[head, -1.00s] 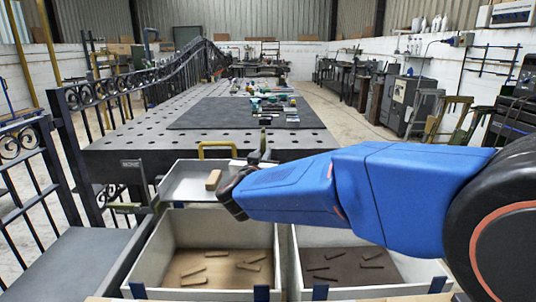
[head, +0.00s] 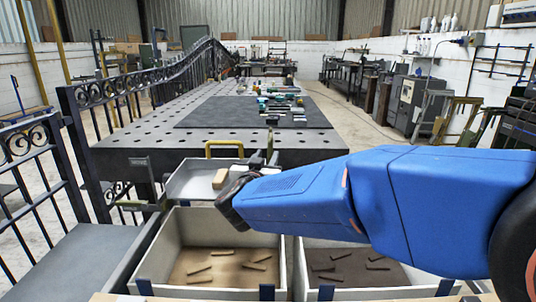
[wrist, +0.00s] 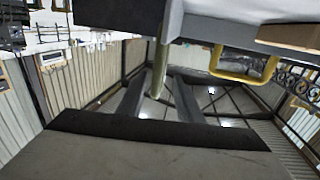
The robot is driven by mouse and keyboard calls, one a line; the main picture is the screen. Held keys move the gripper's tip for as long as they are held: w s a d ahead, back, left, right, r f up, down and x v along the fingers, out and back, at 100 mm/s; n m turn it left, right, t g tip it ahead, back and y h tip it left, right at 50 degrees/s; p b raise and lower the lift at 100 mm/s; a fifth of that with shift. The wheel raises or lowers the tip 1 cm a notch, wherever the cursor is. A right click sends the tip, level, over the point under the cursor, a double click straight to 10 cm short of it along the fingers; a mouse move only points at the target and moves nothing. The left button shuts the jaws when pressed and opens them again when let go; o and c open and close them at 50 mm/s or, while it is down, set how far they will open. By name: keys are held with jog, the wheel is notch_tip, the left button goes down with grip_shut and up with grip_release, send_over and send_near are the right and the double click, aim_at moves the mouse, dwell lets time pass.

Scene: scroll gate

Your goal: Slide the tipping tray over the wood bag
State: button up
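The tipping tray (head: 190,183) is a shallow grey tray with a yellow handle (head: 224,145) at its far side. A small wooden block (head: 220,178) lies in it. It sits just beyond the left bin (head: 164,245), which has a brownish bottom with several wood pieces. No readable label marks which bin is the wood bag. My gripper (wrist: 158,80) is at the tray's right end, mostly hidden behind my wrist in the head view. In the wrist view its two dark fingers stand either side of an olive upright rod (wrist: 159,62); contact is unclear. The tray's handle also shows there (wrist: 243,66).
A right bin (head: 289,262) with a darker bottom and several dark pieces adjoins the left one. A perforated metal table (head: 130,158) with a dark mat (head: 210,113) lies beyond the tray. A black iron gate (head: 62,160) and railing run along the left.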

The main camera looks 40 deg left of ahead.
jog(key=v, duration=1.3)
jog(key=shift+s, duration=0.3)
jog(key=w+d+r+g+y, duration=0.2)
jog(key=w+d+r, duration=0.3)
jog(key=w+d, duration=0.6)
jog(key=w+d+f+n+g, duration=0.1)
jog(key=w+d+g, duration=0.1)
jog(key=d, duration=0.7)
jog(key=w+d+f+g, duration=0.1)
jog(key=d, duration=0.8)
jog(key=s+d+f+m+g+h, duration=0.1)
jog(key=s+d+f, duration=0.2)
jog(key=d, duration=0.5)
jog(key=s+d+f+g+h, duration=0.1)
jog(key=s+d+f+h, duration=0.15)
jog(key=d, duration=0.45)
jog(key=s+d+f+m+g+h, duration=0.1)
jog(key=s+d+f, duration=0.15)
jog(key=d, duration=0.55)
jog(key=s+d+f+m+g+h, duration=0.1)
jog(key=s+d+f+g+h, duration=0.1)
jog(key=s+d+f, duration=0.3)
jog(key=s+d+f+m+g+h, duration=0.1)
jog(key=s+d+f, duration=0.3)
jog(key=s+d, duration=0.6)
jog(key=shift+s+d+f+m+g+h, duration=0.25)
jog(key=shift+d+f+m+g+h, duration=0.15)
jog(key=shift+d+m+h, duration=0.4)
